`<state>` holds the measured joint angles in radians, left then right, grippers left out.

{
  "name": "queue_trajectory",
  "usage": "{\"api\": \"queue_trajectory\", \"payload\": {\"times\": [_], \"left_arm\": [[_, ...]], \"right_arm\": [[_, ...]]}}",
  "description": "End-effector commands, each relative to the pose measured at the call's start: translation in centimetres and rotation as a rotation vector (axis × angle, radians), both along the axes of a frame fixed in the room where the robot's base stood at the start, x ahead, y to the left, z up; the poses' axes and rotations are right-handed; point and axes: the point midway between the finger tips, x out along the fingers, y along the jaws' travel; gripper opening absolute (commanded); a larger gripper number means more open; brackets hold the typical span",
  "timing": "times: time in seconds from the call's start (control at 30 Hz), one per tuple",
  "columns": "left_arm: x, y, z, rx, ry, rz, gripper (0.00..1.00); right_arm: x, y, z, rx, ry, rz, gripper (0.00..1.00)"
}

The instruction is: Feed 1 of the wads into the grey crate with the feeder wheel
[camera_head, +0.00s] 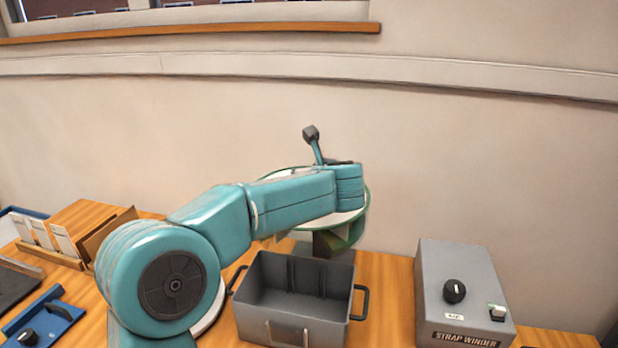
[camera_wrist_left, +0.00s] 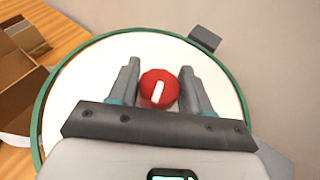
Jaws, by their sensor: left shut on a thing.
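The feeder wheel is a white disc with a green rim (camera_head: 366,204), standing behind the crate and partly hidden by my left arm. It fills much of the left wrist view (camera_wrist_left: 90,75). A red round knob (camera_wrist_left: 168,98) with a white mark is at the middle of the disc in that view. My left gripper (camera_wrist_left: 160,82) is shut on this red knob, one finger on each side. In the head view its fingers are hidden by the arm. The grey crate (camera_head: 252,323) stands open in front of the wheel; its visible inside looks empty. I see no wads. My right gripper is out of view.
A grey strap winder box (camera_head: 480,275) with knobs stands right of the crate. A wooden card rack (camera_head: 55,257) and a blue device (camera_head: 42,325) are at left. Bare table lies between crate and winder.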

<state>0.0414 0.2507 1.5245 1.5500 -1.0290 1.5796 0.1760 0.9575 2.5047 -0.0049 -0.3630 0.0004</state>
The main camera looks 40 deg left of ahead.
Motion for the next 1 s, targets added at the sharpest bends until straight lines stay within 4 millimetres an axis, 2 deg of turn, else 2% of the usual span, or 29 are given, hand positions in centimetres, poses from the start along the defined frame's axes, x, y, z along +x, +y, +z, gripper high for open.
{"api": "queue_trajectory", "payload": {"times": [0.37, 0.7, 1.0], "left_arm": [[0.1, 0.0, 0.2, 0.001, 0.001, 0.359, 0.0], [-0.2, 0.1, 0.5, 0.0, 0.002, 0.672, 0.0], [-0.3, 0.1, 0.3, 0.0, -0.001, 0.857, 0.0]], "right_arm": [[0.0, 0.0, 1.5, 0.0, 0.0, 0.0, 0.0], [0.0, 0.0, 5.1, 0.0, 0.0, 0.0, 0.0], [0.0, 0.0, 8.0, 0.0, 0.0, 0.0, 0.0]]}}
